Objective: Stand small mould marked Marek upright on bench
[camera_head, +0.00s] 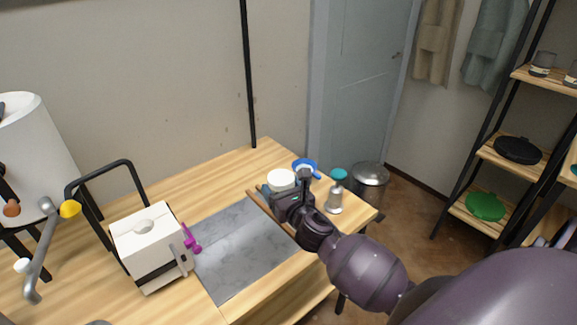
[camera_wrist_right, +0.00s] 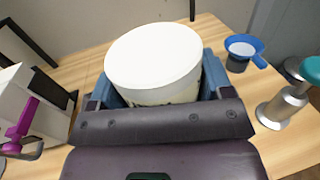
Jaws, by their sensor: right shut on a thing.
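A small white round mould (camera_head: 281,180) is at the back right of the bench (camera_head: 176,203). My right gripper (camera_head: 283,190) is shut on it. In the right wrist view the mould (camera_wrist_right: 154,60) sits between the blue-grey fingers, its flat round face showing and faint dark marks low on its side. I cannot read any name on it. In the head view its flat face points up. The gripper hides its lower part, so I cannot tell whether it touches the bench. My left gripper is not in view.
A white block mould with a black strap (camera_head: 150,240) stands left, with a magenta clamp (camera_head: 191,238) beside it. A grey slab (camera_head: 245,250) lies mid-bench. A blue funnel-like cup (camera_head: 306,166) and a teal-topped metal bottle (camera_head: 336,195) stand near the right end.

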